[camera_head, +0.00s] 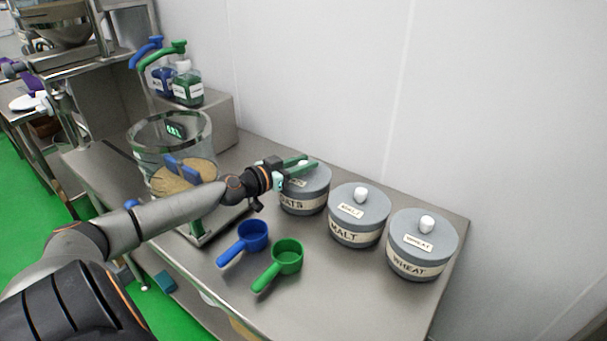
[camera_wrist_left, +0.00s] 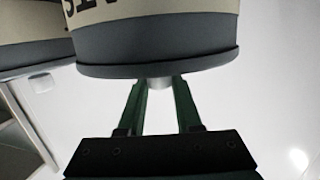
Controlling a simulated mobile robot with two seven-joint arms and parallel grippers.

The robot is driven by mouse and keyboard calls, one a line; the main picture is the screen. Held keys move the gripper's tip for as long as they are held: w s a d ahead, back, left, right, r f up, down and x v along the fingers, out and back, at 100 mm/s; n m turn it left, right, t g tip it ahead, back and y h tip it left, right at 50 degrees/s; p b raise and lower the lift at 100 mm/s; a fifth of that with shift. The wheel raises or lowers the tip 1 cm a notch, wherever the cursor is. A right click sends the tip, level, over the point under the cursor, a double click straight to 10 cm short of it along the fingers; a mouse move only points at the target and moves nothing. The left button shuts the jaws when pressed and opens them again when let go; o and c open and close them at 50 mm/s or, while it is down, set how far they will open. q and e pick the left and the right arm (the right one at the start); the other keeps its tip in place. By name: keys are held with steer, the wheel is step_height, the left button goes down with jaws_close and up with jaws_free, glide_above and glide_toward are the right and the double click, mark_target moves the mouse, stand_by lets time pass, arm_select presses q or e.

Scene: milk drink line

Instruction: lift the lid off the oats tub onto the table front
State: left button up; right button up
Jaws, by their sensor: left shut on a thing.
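The oats tub (camera_head: 304,205) is a grey round tub with a cream OATS band, leftmost in a row of three. Its grey lid (camera_head: 318,180) sits on it, with no gap that I can see. My left gripper (camera_head: 299,163) reaches over the lid from the left, its green fingers shut on the white lid knob. The arm's wrist partly hides the tub's left side. The right gripper is not in view.
The malt tub (camera_head: 355,233) and wheat tub (camera_head: 418,264) stand lidded to the right. A blue scoop (camera_head: 252,236) and a green scoop (camera_head: 287,257) lie in front of the oats tub. A clear bowl (camera_head: 143,152) stands left. The steel table front (camera_head: 340,290) is bare right of the scoops.

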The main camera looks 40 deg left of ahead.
mark_target(303, 163)
arm_select(q)
jaws_close()
stand_by(0.3)
step_height(303, 163, up, 3)
steer(key=shift+r+p, duration=0.2)
steer(key=shift+p, duration=0.6)
steer(key=shift+s, duration=0.25)
steer(key=shift+s+r, duration=0.65)
steer(key=shift+r, duration=0.2)
steer(key=s+r+p, duration=0.6)
steer(key=s+r, duration=0.2)
steer(key=s, duration=0.4)
steer(key=shift+s+a, duration=0.15)
steer(key=shift+a, duration=0.05)
